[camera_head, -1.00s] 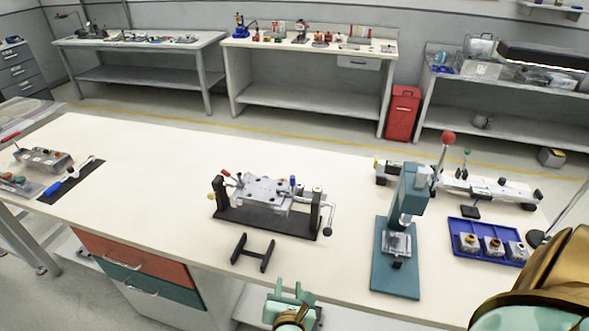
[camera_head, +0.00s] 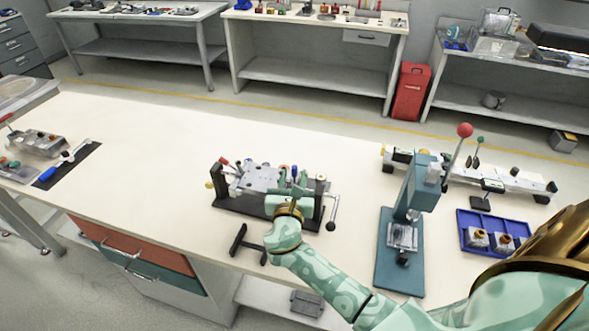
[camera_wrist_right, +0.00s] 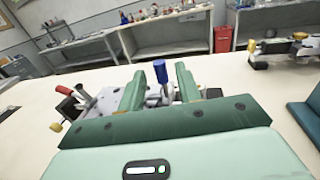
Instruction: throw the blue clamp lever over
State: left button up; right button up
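The blue clamp lever (camera_head: 295,172) stands upright on the right part of a metal fixture (camera_head: 255,180) held in a black stand. In the right wrist view the lever's blue handle (camera_wrist_right: 160,71) shows between the two green fingers, with a gap on either side. My right gripper (camera_head: 291,190) is at the near side of the fixture, close to the lever. It also shows in the right wrist view (camera_wrist_right: 160,88), open, its fingers pointing toward the lever. The lever's foot is partly hidden behind the gripper. My left gripper is not in view.
A red-handled lever (camera_head: 225,162) is at the fixture's left end, and a crank handle (camera_head: 332,212) at its right end. A teal press (camera_head: 402,230) stands to the right, beside a blue tray (camera_head: 490,232). A black bracket (camera_head: 240,243) lies in front. The table's left middle is clear.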

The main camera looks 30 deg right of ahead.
aim_at(294, 172)
jog(key=shift+x, duration=1.9)
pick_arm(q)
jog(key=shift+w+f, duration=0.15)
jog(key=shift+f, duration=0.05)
pick_arm(e)
grip_shut()
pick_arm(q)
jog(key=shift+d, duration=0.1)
